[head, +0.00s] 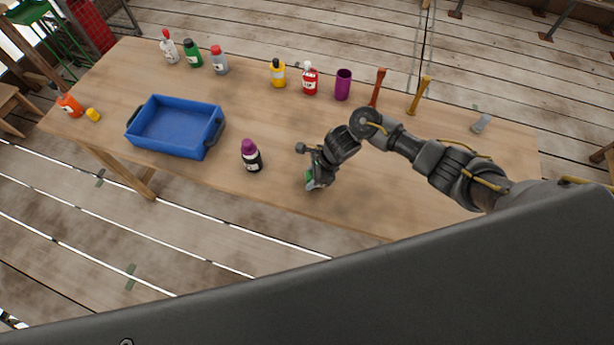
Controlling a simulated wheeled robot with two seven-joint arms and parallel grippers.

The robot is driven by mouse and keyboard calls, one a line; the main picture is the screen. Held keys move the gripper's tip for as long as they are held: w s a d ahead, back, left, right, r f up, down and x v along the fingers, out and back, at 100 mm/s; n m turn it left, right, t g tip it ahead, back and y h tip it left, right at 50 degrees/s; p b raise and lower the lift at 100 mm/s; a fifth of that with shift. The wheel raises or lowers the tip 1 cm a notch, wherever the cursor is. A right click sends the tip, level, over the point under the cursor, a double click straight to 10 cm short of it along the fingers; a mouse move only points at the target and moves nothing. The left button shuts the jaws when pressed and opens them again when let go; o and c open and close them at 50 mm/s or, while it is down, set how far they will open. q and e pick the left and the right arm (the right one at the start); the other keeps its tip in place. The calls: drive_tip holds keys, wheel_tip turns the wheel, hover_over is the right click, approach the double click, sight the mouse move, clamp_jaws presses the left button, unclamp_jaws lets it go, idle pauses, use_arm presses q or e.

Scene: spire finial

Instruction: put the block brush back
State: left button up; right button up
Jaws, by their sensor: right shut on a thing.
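My right gripper (317,174) is near the front edge of the table, right of the middle, pointing down. It is shut on a small green and pale thing (309,181), which looks like the block brush. The gripper hides most of it, and I cannot tell whether it touches the table top. My left gripper is not in view.
The wooden table (225,101) holds a blue tray (170,128), empty, at left. A black bottle with a purple cap (251,157) stands between tray and gripper. Several bottles, a purple cup (343,85) and two upright handled tools (377,88) line the back.

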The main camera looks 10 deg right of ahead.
drive_tip(key=shift+f, duration=0.2)
drive_tip(key=shift+f+b, duration=0.2)
drive_tip(key=shift+b, duration=0.1)
drive_tip(key=o, duration=0.9)
drive_tip(key=shift+r, duration=0.1)
